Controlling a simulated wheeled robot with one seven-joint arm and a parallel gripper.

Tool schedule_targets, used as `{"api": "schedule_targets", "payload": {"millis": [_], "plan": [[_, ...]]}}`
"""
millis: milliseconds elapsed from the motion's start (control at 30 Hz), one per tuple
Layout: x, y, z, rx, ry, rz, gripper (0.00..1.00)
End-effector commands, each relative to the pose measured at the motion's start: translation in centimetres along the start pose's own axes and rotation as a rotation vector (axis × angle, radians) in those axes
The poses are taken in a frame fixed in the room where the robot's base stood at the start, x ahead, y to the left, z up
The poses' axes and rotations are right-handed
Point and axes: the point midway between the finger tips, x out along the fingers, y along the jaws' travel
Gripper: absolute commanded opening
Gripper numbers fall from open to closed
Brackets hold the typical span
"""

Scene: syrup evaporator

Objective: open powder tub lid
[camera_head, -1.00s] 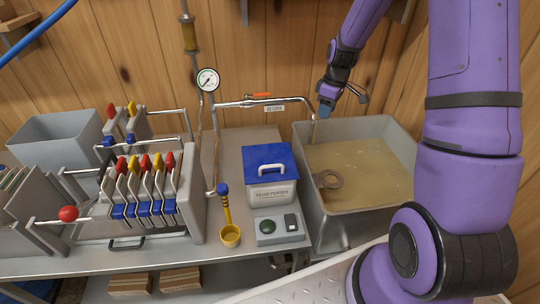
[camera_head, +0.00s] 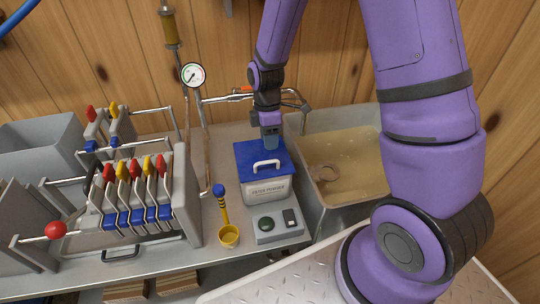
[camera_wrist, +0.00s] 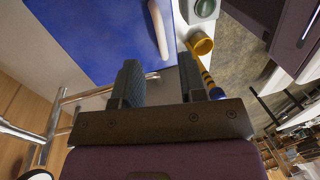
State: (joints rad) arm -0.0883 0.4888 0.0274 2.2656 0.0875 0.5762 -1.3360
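The powder tub (camera_head: 267,190) is a white box with a label on its front, standing on the metal bench. Its blue lid (camera_head: 247,156) is on and carries a white handle (camera_head: 266,163) near the front edge. In the wrist view the blue lid (camera_wrist: 95,35) fills the upper left and the white handle (camera_wrist: 158,30) shows beyond the fingers. My gripper (camera_head: 271,143) is above the back part of the lid, behind the handle. In the wrist view my gripper (camera_wrist: 160,85) has its two fingers well apart with nothing between them. Contact with the lid cannot be told.
A grey device (camera_head: 277,225) with a green button stands in front of the tub. A yellow scoop (camera_head: 227,225) is at its left. The syrup basin (camera_head: 340,160) lies to the right. A filter press (camera_head: 140,190) and pipes with a gauge (camera_head: 193,75) are left and behind.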

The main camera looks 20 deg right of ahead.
Motion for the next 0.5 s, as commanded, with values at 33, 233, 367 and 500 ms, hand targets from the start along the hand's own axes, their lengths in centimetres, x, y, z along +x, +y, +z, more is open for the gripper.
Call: {"api": "schedule_targets", "payload": {"millis": [33, 233, 367, 500], "plan": [[1.1, -0.1, 0.0, 0.0, -0.002, -0.004, 0.38], [4.2, -0.1, 0.0, 0.001, -0.002, -0.004, 0.38], [5.4, 0.0, 0.0, 0.002, -0.001, -0.002, 0.38], [6.0, 0.0, 0.0, 0.002, 0.0, 0.0, 0.38]]}}
